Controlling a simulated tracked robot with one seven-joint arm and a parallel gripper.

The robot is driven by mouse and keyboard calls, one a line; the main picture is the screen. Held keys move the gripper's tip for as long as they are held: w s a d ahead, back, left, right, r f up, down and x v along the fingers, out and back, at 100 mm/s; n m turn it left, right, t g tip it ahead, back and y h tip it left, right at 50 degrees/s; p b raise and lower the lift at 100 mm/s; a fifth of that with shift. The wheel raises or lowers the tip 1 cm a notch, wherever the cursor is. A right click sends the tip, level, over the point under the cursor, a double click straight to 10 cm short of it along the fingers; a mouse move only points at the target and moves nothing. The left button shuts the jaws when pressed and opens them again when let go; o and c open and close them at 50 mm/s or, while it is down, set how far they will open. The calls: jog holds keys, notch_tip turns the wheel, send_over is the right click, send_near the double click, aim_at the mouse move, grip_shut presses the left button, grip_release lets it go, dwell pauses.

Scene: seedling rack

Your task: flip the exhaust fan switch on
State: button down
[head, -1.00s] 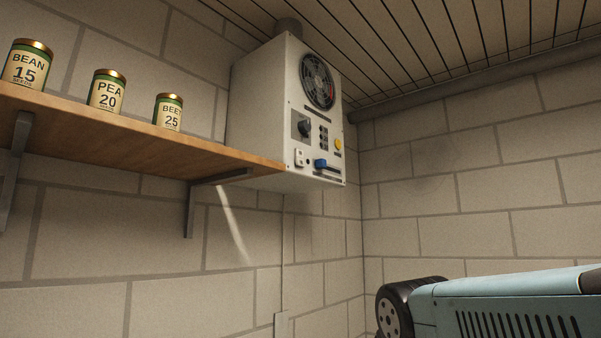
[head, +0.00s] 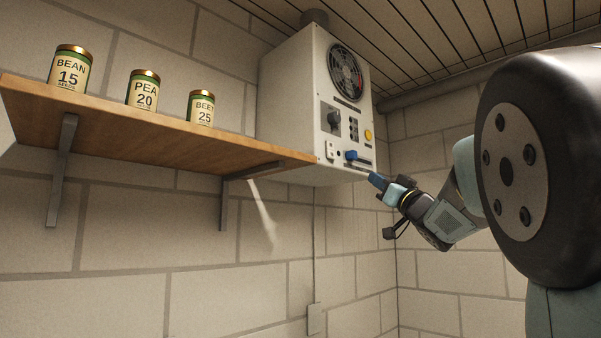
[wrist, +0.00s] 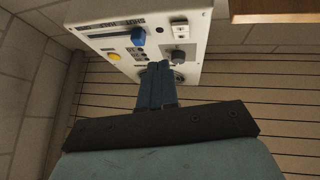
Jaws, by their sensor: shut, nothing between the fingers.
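A white control box (head: 290,95) hangs high on the wall, with a round fan grille (head: 345,72) on its face. Below the grille are a dark knob (head: 334,118), small dark buttons (head: 353,129), a yellow button (head: 368,135), a small white switch plate (head: 331,150) and a blue lever (head: 351,155) in a slot. No label I can read marks the fan switch. In the wrist view, the switch plate (wrist: 180,31) is right of the blue lever (wrist: 139,36). My gripper (head: 372,177) is shut and empty, just below and right of the box's lower edge; its blue fingers also show (wrist: 158,64).
A wooden shelf (head: 150,135) on metal brackets runs left of the box, carrying seed tins for bean (head: 70,70), pea (head: 143,90) and beet (head: 201,108). A slatted ceiling (head: 450,35) is close above. The space below the box is clear.

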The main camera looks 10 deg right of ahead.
aim_at(333, 154)
jog(key=shift+s+r+n+g+y, duration=0.15)
jog(key=shift+r+n+g+y, duration=0.15)
jog(key=shift+n+y, duration=0.5)
jog(key=shift+s+r+n+g+y, duration=0.2)
jog(key=shift+n+g+y, duration=0.25)
jog(key=shift+y, duration=0.7)
jog(key=shift+s+r+n+g+y, duration=0.1)
jog(key=shift+r+n+g+y, duration=0.25)
jog(key=shift+n+y, duration=0.45)
jog(key=x, duration=0.4)
jog(key=f+x, duration=0.1)
jog(key=x, duration=0.3)
jog(key=w+x, duration=0.1)
jog(key=x, duration=0.3)
jog(key=shift+a+f, duration=0.3)
jog(key=shift+w+a+f, duration=0.1)
jog(key=shift+w+a, duration=0.3)
